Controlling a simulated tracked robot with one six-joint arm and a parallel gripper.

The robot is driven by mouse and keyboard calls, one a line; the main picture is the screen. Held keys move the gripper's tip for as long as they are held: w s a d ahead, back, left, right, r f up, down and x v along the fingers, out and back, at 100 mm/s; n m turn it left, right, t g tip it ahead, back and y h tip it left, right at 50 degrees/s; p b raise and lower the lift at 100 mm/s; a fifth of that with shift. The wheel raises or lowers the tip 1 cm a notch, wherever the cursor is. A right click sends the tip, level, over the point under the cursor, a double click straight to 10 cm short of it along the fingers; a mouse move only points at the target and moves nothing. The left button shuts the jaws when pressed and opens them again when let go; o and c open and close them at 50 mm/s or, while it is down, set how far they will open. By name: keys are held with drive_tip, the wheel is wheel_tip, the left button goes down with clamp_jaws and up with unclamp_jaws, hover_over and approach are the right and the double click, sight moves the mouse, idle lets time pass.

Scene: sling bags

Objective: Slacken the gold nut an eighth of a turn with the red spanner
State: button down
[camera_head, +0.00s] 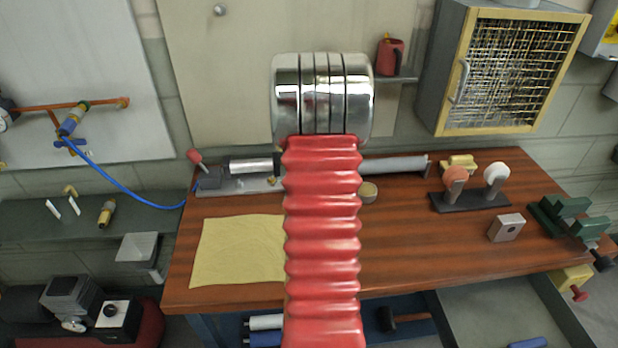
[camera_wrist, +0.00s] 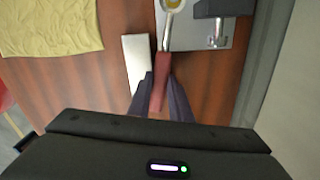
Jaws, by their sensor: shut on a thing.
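In the wrist view my gripper (camera_wrist: 160,78) is shut on the red handle of the spanner (camera_wrist: 158,93), one dark finger on each side. The spanner's steel shank runs up over a pale metal plate (camera_wrist: 198,32) to its head at the top edge. A gold round part (camera_wrist: 172,4), likely the gold nut, shows at the spanner's head. The frame edge cuts it off, so I cannot tell how fully the jaws surround it.
A dark fixture (camera_wrist: 222,8) stands on the plate right of the spanner head. A pale flat bar (camera_wrist: 137,62) lies left of the handle. A yellow cloth (camera_head: 238,250) covers the bench's left part. A dark stand (camera_head: 470,200) and grey block (camera_head: 506,228) are at right.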

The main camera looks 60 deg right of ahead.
drive_tip(key=shift+w+d, duration=0.1)
drive_tip(key=shift+d, duration=0.05)
drive_tip(key=shift+w+d+r+n, duration=0.1)
drive_tip(key=shift+w+d+n, duration=0.15)
drive_tip(key=shift+d+n, duration=0.35)
drive_tip(key=shift+w+r+n, duration=0.1)
drive_tip(key=shift+r+n, duration=0.05)
drive_tip(key=shift+n, duration=0.55)
drive_tip(key=shift+d, duration=0.1)
drive_tip(key=shift+m, duration=0.4)
